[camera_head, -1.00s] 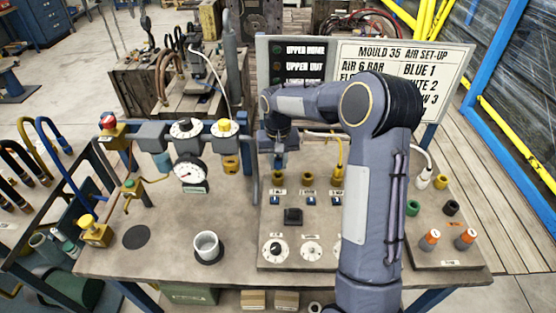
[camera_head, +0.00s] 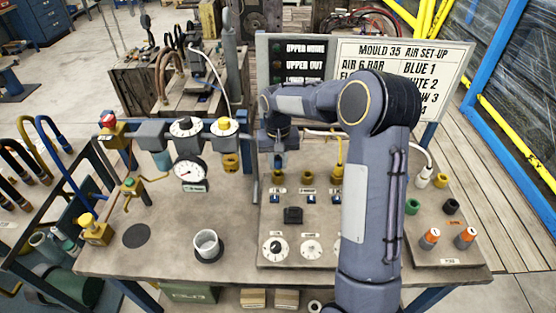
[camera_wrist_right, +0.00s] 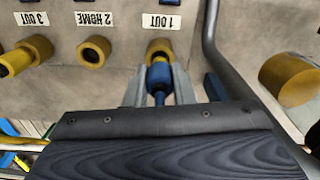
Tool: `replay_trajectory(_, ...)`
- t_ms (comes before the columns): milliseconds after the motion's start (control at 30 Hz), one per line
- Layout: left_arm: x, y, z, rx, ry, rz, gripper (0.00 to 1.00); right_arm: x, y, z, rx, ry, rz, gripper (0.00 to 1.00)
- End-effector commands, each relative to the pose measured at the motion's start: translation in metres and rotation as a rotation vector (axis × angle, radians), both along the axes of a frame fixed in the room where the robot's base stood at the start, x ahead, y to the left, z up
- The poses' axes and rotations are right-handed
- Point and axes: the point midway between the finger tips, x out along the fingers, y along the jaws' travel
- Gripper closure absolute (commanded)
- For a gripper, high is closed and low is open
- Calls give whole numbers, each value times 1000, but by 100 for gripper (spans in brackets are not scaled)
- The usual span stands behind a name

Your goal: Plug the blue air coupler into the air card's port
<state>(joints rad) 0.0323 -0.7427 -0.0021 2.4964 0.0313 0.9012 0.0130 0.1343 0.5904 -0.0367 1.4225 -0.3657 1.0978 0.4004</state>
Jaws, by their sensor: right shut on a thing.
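My right gripper (camera_wrist_right: 156,88) is shut on the blue air coupler (camera_wrist_right: 159,76), its fingers on both sides of it. The coupler's front end is at the mouth of the yellow port labelled "1 OUT" (camera_wrist_right: 159,46) and overlaps it in the right wrist view. How deep it sits I cannot tell. In the head view the right gripper (camera_head: 279,158) is just above the leftmost port of the panel, and the coupler is mostly hidden. The air card (camera_head: 402,78) reads "BLUE 1"; my arm covers part of its lower lines. My left gripper is not in view.
The "2 HOME" port (camera_wrist_right: 94,51) is empty beside port 1. A yellow coupler and hose (camera_head: 339,155) stand at the third port. A grey upright tube (camera_wrist_right: 213,45) is close beside the gripper.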

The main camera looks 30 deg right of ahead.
Motion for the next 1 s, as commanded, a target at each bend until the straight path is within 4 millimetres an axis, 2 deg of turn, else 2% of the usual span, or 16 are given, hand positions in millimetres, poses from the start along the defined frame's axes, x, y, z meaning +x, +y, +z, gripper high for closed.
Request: replay_trajectory(1000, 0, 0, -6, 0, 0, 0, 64, 0, 0, -10, -1, 0, 0, 100)
